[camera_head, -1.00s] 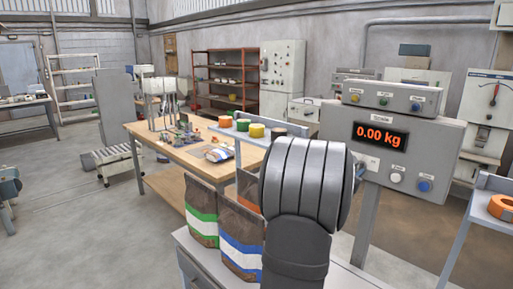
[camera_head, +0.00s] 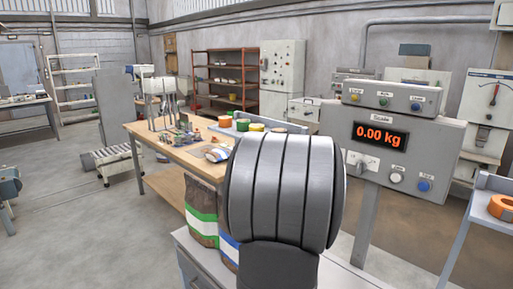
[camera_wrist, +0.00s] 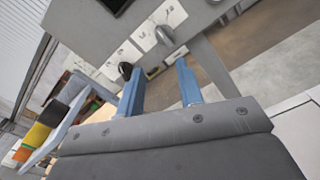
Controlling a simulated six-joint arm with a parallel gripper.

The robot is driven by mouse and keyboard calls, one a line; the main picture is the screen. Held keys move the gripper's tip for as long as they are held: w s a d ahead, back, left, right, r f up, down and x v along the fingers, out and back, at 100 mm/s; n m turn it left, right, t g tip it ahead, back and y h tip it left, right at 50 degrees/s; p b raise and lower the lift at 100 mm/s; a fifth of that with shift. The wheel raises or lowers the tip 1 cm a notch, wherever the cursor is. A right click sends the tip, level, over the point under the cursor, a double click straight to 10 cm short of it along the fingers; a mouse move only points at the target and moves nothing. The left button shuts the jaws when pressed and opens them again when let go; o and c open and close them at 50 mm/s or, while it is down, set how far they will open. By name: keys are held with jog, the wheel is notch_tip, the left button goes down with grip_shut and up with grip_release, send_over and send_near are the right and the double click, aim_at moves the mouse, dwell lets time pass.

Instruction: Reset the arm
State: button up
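In the wrist view my gripper (camera_wrist: 160,88) shows two blue fingers standing apart, with nothing held between them. I cannot tell whether a finger touches the panel. In the head view my grey arm fills the lower middle and hides the gripper. The scale box (camera_head: 440,150) stands to its right, its display (camera_head: 381,136) reading 0.00 kg.
Two brown bags, one with a green stripe (camera_head: 202,215) and one with a blue stripe (camera_head: 229,248), stand partly behind my arm. A wooden workbench (camera_head: 165,150) with small parts is behind them. An orange roll (camera_head: 503,207) lies on a shelf at right.

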jog(key=shift+w+d+f+m, duration=0.2)
jog(key=shift+w+d+m, duration=1.1)
jog(key=shift+w+d, duration=0.2)
jog(key=shift+o, duration=0.3)
